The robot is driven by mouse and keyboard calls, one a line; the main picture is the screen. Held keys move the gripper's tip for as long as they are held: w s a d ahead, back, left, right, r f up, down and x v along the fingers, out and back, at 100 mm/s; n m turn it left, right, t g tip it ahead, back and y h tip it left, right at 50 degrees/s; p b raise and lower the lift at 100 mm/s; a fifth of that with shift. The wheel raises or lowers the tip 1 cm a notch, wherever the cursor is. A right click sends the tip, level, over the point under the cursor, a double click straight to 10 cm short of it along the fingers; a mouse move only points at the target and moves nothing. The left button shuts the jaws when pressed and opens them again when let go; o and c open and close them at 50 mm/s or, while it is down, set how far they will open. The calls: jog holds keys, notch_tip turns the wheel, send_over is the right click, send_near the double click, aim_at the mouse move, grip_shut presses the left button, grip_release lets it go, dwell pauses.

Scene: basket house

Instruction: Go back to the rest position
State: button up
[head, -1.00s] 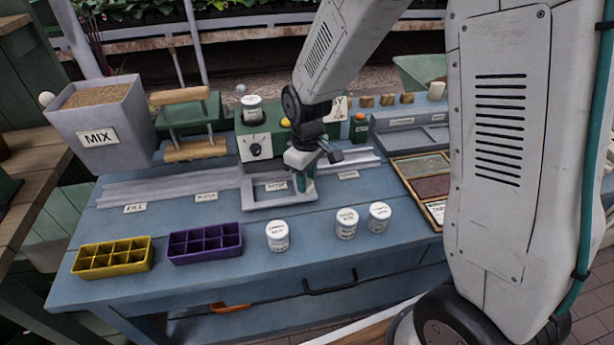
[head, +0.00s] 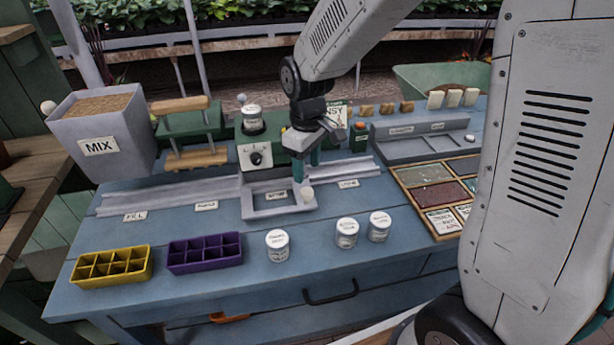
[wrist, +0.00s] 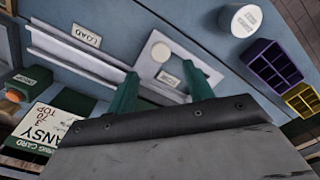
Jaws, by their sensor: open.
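My gripper (head: 303,172) is above the grey tray frame (head: 250,212) in the middle of the blue bench (head: 215,290). It points down with green fingers apart, and I see nothing held between them. In the wrist view the two fingers (wrist: 160,78) are spread over the same frame. A small white round piece (head: 307,193) shows at the frame's right side, just under the fingers; it also shows in the wrist view (wrist: 161,51), apart from them.
A yellow tray (head: 112,268), a purple tray (head: 205,254) and three white jars (head: 277,247) stand along the front. The MIX bin (head: 98,145) is back left. A green machine (head: 257,160) stands behind my gripper. Seed packets (head: 440,222) lie right.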

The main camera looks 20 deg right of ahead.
jog(key=shift+r, duration=0.35)
jog(key=shift+s+m, duration=0.3)
jog(key=shift+s, duration=0.1)
jog(key=s+d+r+m, duration=0.2)
jog(key=s+r, duration=0.2)
jog(key=s, duration=0.4)
jog(key=s+d+r+m+t, duration=0.1)
jog(key=s+d+r+m, duration=0.1)
jog(key=s+r, duration=0.3)
jog(key=s+d+r+m, duration=0.2)
jog(key=s+r, duration=0.2)
jog(key=s, duration=0.7)
jog(key=shift+s+d+r+m, duration=0.2)
jog(key=shift+d+m, duration=0.2)
dwell(1.3)
